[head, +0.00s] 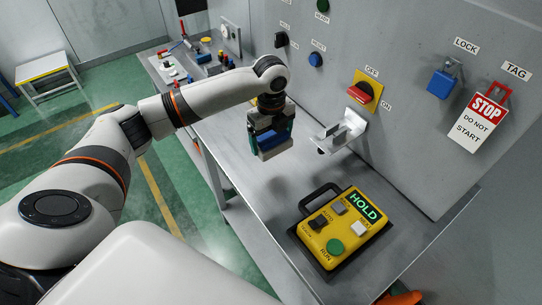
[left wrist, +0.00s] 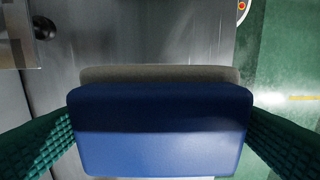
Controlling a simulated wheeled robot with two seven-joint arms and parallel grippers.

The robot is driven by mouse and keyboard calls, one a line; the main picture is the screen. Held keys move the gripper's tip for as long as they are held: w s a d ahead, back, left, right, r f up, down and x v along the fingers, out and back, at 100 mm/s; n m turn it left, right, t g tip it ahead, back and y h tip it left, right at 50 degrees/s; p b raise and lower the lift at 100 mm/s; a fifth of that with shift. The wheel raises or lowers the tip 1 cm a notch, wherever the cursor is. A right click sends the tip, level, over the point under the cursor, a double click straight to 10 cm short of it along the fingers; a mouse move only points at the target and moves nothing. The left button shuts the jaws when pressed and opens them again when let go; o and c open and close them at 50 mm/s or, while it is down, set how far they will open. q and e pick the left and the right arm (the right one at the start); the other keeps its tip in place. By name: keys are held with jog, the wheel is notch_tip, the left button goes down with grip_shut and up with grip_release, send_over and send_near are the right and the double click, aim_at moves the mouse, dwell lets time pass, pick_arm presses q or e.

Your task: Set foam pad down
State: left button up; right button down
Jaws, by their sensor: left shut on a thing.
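My left gripper (head: 270,134) is shut on the foam pad (head: 276,152). The pad has a blue layer and a grey layer. In the left wrist view the blue face of the pad (left wrist: 160,130) fills the lower middle, with the grey layer showing behind its upper edge. The green ribbed fingers press on its left and right ends. In the head view the gripper points down over the grey bench (head: 244,160), near its left edge. I cannot tell whether the pad touches the bench. My right gripper is not in view.
A yellow control box (head: 333,249) marked HOLD lies on the bench at the front right. A metal bracket (head: 341,132) sticks out from the panel right of the gripper. Small tools and parts lie on the far bench end. The bench between gripper and control box is clear.

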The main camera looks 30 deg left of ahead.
pick_arm(q)
jog(key=p, duration=0.1)
send_over(271, 169)
notch_tip(271, 169, down, 5)
jog(key=shift+f, duration=0.1)
notch_tip(271, 169, down, 4)
jog(key=shift+f+p, duration=0.15)
jog(key=shift+p, duration=0.55)
jog(key=o, duration=0.6)
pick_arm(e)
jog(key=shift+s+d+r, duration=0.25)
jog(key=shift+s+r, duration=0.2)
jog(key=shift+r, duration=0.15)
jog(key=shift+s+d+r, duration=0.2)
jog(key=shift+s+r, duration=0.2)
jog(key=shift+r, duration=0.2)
pick_arm(q)
notch_tip(271, 169, up, 12)
jog(key=shift+r+b, duration=0.1)
jog(key=shift+b, duration=1.1)
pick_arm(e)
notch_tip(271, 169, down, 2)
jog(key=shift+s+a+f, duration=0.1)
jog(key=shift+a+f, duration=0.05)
